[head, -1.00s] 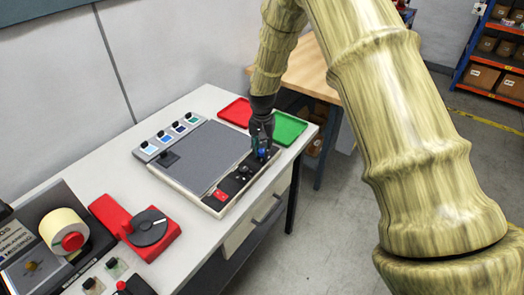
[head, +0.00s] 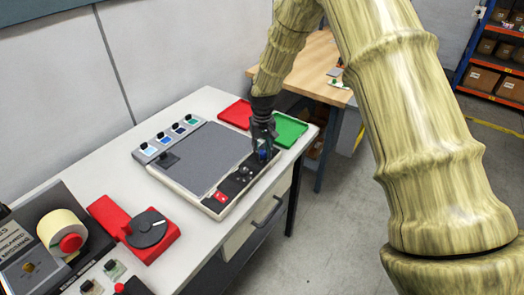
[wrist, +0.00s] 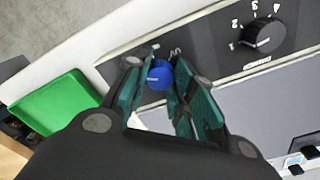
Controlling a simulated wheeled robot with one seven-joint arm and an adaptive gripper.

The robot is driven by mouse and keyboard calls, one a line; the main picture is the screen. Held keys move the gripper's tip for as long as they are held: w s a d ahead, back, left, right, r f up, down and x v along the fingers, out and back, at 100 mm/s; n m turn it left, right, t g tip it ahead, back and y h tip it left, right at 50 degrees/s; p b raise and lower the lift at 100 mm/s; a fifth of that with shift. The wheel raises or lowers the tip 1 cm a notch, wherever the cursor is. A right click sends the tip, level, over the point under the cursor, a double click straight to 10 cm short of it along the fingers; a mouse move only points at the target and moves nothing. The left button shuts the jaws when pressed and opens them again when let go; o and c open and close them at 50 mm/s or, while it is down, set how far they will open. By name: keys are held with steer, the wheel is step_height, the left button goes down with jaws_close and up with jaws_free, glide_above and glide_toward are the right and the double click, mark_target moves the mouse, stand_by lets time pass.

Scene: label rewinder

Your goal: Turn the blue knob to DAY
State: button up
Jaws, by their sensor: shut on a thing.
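The blue knob (wrist: 159,74) sits on the black control strip of the grey-topped machine and shows between my gripper's fingers. My gripper (wrist: 155,88) points down over the knob, with a green-faced finger on each side, shut on it. A pale mark shows on the knob's face. The lettering beside the knob is partly hidden by the fingers, so I cannot read which position it points to.
A black numbered dial (wrist: 265,36) is beside the knob on the same strip. A green tray (head: 289,130) and a red tray (head: 236,114) lie just beyond the machine. A red unit with a black dial (head: 147,229) stands nearer on the white table.

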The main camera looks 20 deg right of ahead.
mark_target(263, 152)
steer(key=o, duration=1.1)
steer(key=shift+s, duration=0.1)
steer(key=shift+c, duration=0.2)
step_height(263, 152, up, 12)
